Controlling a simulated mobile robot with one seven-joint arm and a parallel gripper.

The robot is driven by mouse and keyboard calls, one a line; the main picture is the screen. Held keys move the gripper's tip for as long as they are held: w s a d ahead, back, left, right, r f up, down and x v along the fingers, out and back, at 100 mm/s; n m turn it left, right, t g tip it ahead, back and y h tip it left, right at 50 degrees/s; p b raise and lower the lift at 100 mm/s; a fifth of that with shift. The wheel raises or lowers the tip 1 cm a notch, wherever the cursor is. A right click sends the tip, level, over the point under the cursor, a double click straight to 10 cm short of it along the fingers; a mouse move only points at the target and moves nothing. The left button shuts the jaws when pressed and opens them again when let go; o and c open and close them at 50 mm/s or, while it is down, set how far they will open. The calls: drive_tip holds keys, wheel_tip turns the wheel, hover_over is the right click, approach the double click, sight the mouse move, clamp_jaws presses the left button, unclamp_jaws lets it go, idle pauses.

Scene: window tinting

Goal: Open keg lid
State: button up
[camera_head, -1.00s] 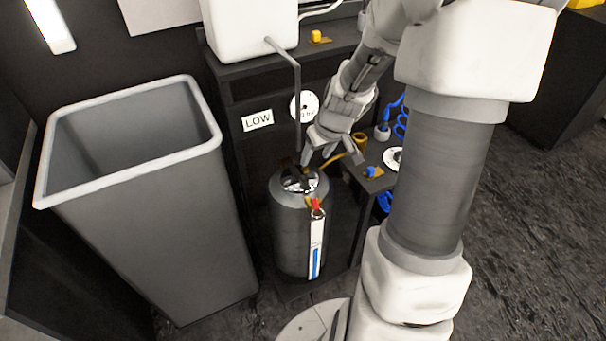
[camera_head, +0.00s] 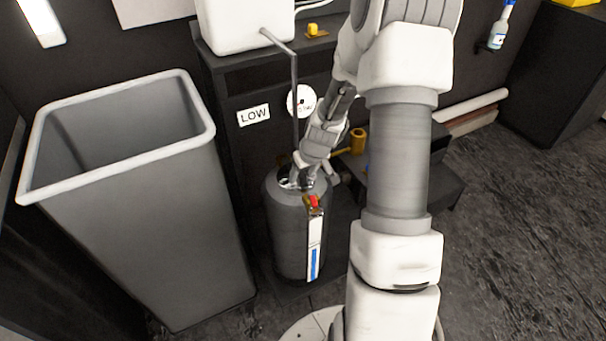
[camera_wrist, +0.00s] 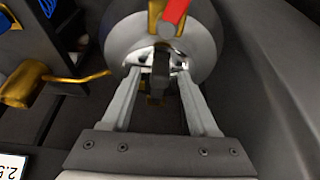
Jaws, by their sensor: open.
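The dark grey keg (camera_head: 287,235) stands upright below the shelf unit in the head view. Its top shows in the wrist view (camera_wrist: 205,35), with a black lid handle (camera_wrist: 160,68) at the middle. My gripper (camera_head: 303,182) is at the keg's top. In the wrist view my gripper (camera_wrist: 160,75) is open, with one finger on each side of the black handle. I cannot tell whether the fingers touch it. In the head view my gripper hides much of the lid. A red-handled valve (camera_head: 314,203) sits at the keg's front top edge.
A large grey bin (camera_head: 150,220) stands left of the keg. A white tank (camera_head: 245,25) sits on the shelf, with a grey pipe (camera_head: 294,100) coming down near my gripper. A brass fitting (camera_wrist: 30,85) is beside the keg.

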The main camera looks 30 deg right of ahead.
clamp_jaws()
idle(1.4)
